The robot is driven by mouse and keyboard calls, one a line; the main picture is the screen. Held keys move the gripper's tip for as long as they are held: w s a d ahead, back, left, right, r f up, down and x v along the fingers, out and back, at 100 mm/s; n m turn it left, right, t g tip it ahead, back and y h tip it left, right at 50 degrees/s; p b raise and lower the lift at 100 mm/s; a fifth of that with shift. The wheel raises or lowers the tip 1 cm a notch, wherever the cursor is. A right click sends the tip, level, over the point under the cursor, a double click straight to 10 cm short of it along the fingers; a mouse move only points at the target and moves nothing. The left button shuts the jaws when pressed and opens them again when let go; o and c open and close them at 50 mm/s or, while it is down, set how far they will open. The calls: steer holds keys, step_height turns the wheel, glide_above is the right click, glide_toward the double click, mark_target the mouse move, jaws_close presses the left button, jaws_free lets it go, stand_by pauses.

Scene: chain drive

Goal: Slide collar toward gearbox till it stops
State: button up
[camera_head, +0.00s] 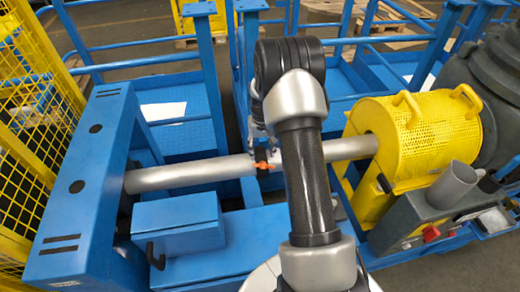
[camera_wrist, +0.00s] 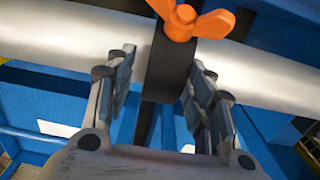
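The collar is a black ring (camera_wrist: 170,62) around a pale metal shaft. An orange wing screw (camera_wrist: 192,22) sits on it, and this orange part also shows in the head view (camera_head: 265,165). My gripper (camera_wrist: 164,75) has one finger on each side of the collar, with visible gaps between both fingers and the ring. It is open. In the head view my arm hides part of the collar and shaft. The shaft (camera_head: 190,174) runs from a blue frame at left to a yellow perforated housing (camera_head: 430,138) at right. I cannot tell which unit is the gearbox.
The blue frame (camera_head: 85,190) stands at the left shaft end, beside a yellow mesh fence (camera_head: 38,80). A blue box (camera_head: 178,225) with a black handle is below the shaft. A dark grey machine (camera_head: 495,80) adjoins the yellow housing. Blue rails rise behind.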

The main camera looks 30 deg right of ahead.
steer(key=shift+o, duration=0.7)
steer(key=shift+a, duration=0.1)
steer(key=shift+r, duration=0.1)
steer(key=shift+w+r, duration=0.1)
steer(key=shift+r, duration=0.2)
step_height(320, 180, up, 11)
steer(key=shift+r, duration=0.15)
